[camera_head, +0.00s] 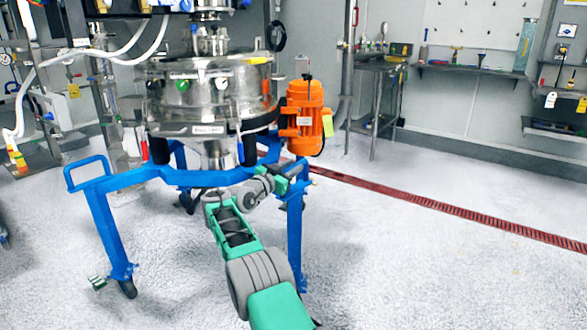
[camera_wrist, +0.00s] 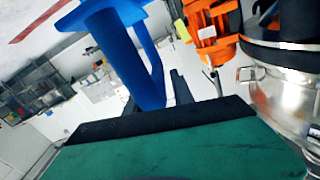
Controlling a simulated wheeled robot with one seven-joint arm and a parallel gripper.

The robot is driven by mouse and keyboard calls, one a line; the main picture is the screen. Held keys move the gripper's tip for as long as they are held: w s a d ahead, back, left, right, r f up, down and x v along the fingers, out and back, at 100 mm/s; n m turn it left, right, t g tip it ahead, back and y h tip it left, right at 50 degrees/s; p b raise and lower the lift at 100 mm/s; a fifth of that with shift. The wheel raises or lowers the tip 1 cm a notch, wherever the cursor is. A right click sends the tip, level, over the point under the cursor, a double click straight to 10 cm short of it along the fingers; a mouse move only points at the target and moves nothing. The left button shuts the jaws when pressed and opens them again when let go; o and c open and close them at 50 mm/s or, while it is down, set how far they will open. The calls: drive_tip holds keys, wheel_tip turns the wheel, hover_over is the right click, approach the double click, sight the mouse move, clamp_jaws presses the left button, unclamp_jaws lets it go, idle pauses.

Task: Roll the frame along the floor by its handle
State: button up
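The blue wheeled frame (camera_head: 108,215) stands on the floor and carries the steel sifter (camera_head: 205,95). A blue loop handle (camera_head: 70,172) sticks out at its left end. My gripper (camera_head: 293,171) is at the frame's right end, beside the blue bars there. In the wrist view, a thick blue bar (camera_wrist: 125,55) and a thinner one rise just beyond the green gripper body (camera_wrist: 190,150). A dark finger-like part shows behind the bar. The fingertips are largely hidden, so I cannot tell whether they are around the bar or apart.
An orange motor (camera_head: 305,115) sits just above and right of my gripper. A red floor grate (camera_head: 430,205) runs across the floor at right. White hoses (camera_head: 60,62) hang at left. A steel side table (camera_head: 380,65) stands at the back. The right foreground floor is clear.

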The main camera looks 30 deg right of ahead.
drive_tip(key=o, duration=0.3)
drive_tip(key=shift+w+f, duration=0.1)
drive_tip(key=shift+w, duration=0.05)
drive_tip(key=shift+a, duration=0.1)
drive_tip(key=p+v, duration=0.1)
drive_tip(key=v, duration=0.6)
drive_tip(key=shift+w+p, duration=0.1)
drive_tip(key=shift+p, duration=0.3)
drive_tip(key=shift+s+a, duration=0.3)
